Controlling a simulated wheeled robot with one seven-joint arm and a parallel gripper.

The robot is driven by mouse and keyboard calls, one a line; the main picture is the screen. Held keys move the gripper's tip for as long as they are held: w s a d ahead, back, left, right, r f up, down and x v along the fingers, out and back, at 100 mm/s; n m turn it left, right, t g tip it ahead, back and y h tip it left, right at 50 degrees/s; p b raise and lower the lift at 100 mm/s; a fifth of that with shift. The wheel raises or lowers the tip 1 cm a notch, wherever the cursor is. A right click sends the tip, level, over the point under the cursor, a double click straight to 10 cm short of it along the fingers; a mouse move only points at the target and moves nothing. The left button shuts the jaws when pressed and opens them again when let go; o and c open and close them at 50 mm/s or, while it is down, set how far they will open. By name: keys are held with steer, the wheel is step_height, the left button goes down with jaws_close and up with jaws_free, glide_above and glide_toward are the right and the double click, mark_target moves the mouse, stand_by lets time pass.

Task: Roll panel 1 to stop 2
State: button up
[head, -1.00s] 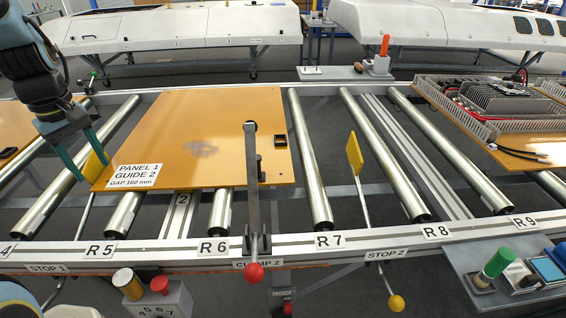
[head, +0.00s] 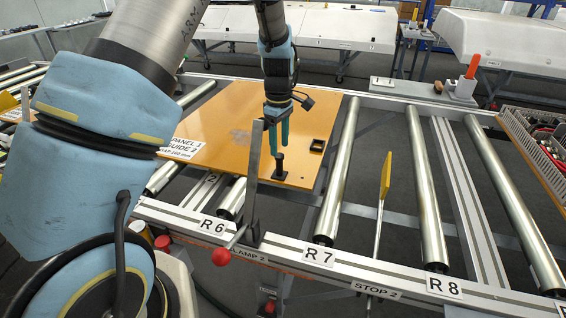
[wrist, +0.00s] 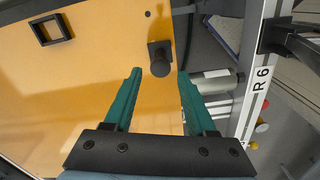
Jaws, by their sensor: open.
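Panel 1 (head: 222,117), an orange board with a white label, lies on the rollers, its right edge just left of the R 7 roller. A black upright knob (head: 279,168) stands near its front right corner. Stop 2 (head: 386,174), a raised yellow paddle on a rod, stands between the R 7 and R 8 rollers, apart from the panel. My gripper (head: 279,147) points down over the knob, open. In the wrist view the knob (wrist: 160,62) shows between and just beyond the two teal fingertips; I cannot tell if they touch it.
The clamp 2 lever (head: 253,180) stands upright close in front of the knob, with a red ball handle (head: 220,257). A black square frame (head: 317,146) sits on the panel. The R 7 roller (head: 340,170) is bare. A loaded tray (head: 535,150) is at right.

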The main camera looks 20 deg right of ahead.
mark_target(279, 175)
step_height(279, 175, down, 8)
steer(key=shift+r+p, duration=0.15)
steer(key=shift+p, duration=0.6)
jaws_close()
stand_by(1.0)
